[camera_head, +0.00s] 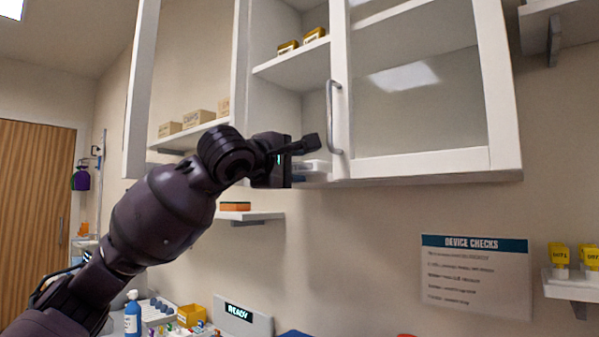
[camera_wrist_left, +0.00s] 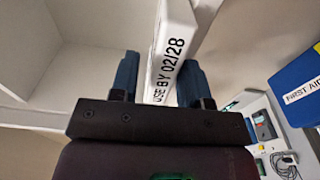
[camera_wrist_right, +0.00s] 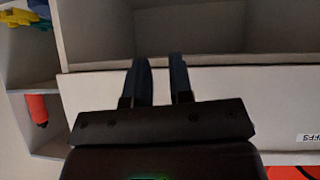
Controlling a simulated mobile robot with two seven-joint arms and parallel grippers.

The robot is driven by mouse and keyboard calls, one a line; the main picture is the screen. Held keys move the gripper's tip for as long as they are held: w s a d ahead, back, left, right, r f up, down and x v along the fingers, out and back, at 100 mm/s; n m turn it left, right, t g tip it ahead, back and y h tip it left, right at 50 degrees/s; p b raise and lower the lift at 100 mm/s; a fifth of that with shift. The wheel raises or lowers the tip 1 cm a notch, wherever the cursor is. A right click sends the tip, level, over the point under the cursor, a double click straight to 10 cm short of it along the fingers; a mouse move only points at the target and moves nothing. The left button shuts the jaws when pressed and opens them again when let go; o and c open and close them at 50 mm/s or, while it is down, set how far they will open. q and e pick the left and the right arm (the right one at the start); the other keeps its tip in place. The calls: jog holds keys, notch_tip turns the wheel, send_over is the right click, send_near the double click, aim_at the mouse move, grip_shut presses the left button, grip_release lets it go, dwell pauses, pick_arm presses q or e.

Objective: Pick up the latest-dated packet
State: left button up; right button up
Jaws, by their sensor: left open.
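A white packet (camera_wrist_left: 172,50) printed "USE BY 02/28" stands in line with the gap of my left gripper (camera_wrist_left: 157,82) in the left wrist view. The gripper is open, one finger on either side of the packet; I cannot tell whether they touch it. In the head view my left gripper (camera_head: 308,145) is at the bottom of the wall cabinet, in front of small pale and blue items (camera_head: 318,167) whose print is unreadable. My right gripper (camera_wrist_right: 160,78) is open and empty before a pale shelf front; it is not in the head view.
The cabinet's glass door (camera_head: 425,95) hangs right of my left gripper, with a handle (camera_head: 333,118). Boxes (camera_head: 198,118) stand on a shelf at left. A blue "FIRST AID" box (camera_wrist_left: 305,85) is at right in the left wrist view.

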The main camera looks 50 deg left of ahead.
pick_arm(q)
jog(key=shift+w, duration=0.15)
jog(key=shift+c, duration=0.2)
jog(key=shift+r, duration=0.1)
grip_shut()
notch_tip(320, 180, up, 2)
jog(key=shift+r, duration=0.2)
pick_arm(e)
jog(key=shift+a+r, duration=0.1)
jog(key=shift+r, duration=0.15)
pick_arm(q)
jog(key=shift+a, duration=0.1)
